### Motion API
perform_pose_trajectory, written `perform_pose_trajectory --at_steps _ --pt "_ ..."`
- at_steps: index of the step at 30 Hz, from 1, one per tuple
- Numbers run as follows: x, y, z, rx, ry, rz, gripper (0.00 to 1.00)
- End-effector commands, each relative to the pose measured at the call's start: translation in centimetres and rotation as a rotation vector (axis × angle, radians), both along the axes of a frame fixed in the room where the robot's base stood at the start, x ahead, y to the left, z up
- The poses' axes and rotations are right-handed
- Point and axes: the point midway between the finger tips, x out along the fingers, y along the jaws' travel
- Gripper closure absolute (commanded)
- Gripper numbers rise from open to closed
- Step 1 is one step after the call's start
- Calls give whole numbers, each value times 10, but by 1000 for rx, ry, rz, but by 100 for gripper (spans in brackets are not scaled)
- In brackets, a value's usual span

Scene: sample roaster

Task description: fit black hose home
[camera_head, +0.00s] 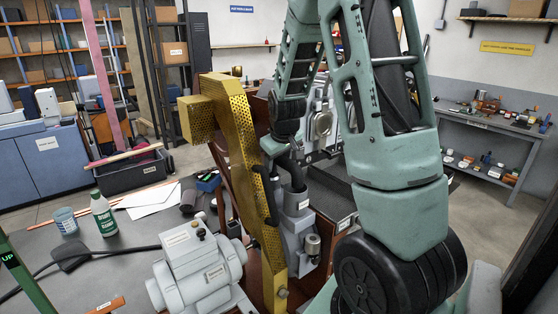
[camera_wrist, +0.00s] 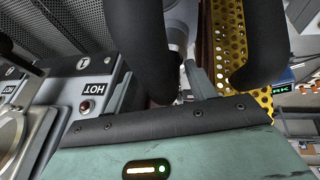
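My gripper (camera_head: 287,200) hangs beside the yellow perforated post (camera_head: 235,130), over a grey machine body (camera_head: 298,215). In the wrist view my gripper (camera_wrist: 201,88) shows two black curved fingers with a wide gap. No hose is seen between them; a grey upright part (camera_wrist: 195,76) shows in the gap, and I cannot tell whether it touches a finger. The yellow post (camera_wrist: 229,40) is behind the right finger. I cannot clearly make out the black hose. A thin black line (camera_head: 125,249) on the bench runs to a grey motor-like unit (camera_head: 197,268), but I cannot tell whether it is a hose or cable.
A grey panel with a HOT label (camera_wrist: 95,88) stands close left of my gripper in the wrist view. A green-white bottle (camera_head: 103,215), a blue cup (camera_head: 66,221) and a black crate (camera_head: 130,172) are at left. A shelf bench (camera_head: 480,130) stands at right.

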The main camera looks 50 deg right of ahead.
Motion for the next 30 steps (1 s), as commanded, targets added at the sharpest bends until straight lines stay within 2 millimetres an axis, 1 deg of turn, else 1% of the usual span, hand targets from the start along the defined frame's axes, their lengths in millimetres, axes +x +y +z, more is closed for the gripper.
perform_pose_trajectory --at_steps 7,11,14,27,30 --pt "-1 1 2 0 0 0 44" --pt "-4 4 13 -2 -2 2 44" --pt "-10 9 28 -1 -4 2 44" --pt "-42 35 116 -2 -6 2 44" --pt "-48 39 132 -1 -5 1 44"
